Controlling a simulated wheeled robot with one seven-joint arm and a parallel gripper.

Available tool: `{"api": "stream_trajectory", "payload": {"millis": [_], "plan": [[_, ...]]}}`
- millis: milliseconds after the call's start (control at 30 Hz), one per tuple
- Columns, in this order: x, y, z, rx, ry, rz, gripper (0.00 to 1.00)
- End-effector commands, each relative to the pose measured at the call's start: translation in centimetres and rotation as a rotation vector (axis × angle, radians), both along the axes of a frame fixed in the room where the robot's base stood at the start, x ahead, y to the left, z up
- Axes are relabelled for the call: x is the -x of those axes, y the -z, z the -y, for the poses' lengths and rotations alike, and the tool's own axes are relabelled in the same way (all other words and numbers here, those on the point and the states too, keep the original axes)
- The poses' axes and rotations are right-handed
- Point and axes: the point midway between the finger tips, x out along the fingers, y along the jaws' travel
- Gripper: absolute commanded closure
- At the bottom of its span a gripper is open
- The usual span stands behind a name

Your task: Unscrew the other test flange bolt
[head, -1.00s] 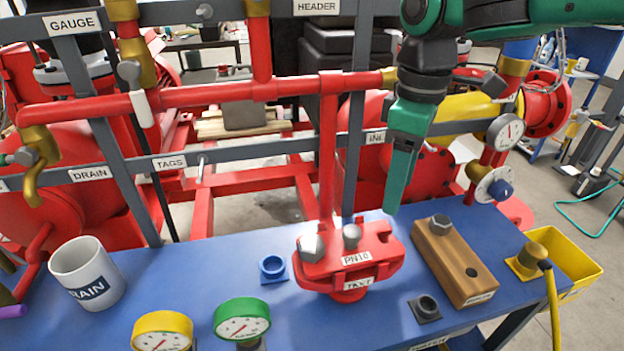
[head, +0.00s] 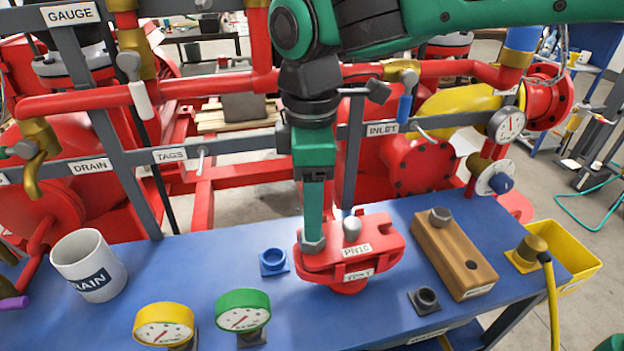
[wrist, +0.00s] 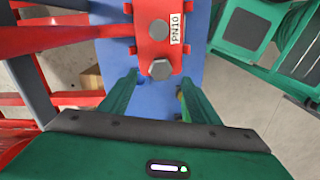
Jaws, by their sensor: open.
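The red test flange (head: 372,262), labelled PN10, stands on the blue bench. A grey hex bolt (head: 313,246) sits in its left end, and a rounder grey stud or bolt end (head: 352,226) shows to the right. My gripper (head: 314,236) points down over the left hex bolt, and its finger partly covers that bolt. In the wrist view, my open gripper (wrist: 158,80) has its fingers apart, with the hex bolt (wrist: 160,69) centred near the tips. Whether the fingers touch it cannot be told. The round end (wrist: 159,29) lies farther off.
A wooden block (head: 450,262) at right holds one hex bolt (head: 439,216) and has one empty hole. Blue (head: 273,262) and dark (head: 426,299) fittings and two gauges (head: 242,312) stand nearby. A red pipe rises behind the flange.

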Motion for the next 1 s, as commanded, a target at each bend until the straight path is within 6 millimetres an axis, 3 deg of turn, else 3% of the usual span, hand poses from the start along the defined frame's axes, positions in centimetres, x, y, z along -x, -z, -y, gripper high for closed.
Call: {"api": "stream_trajectory", "payload": {"millis": [100,333,767,967,1000], "plan": [[0.1,2.0,0.0,0.002,-0.001,-0.002,0.44],[0.0,4.6,0.0,0.001,0.0,-0.001,0.44],[0.0,5.4,0.0,-0.001,0.001,0.0,0.44],[0.0,5.4,0.0,-0.001,0.001,0.0,0.89],[0.0,5.4,0.0,-0.001,0.001,0.0,0.9]]}}
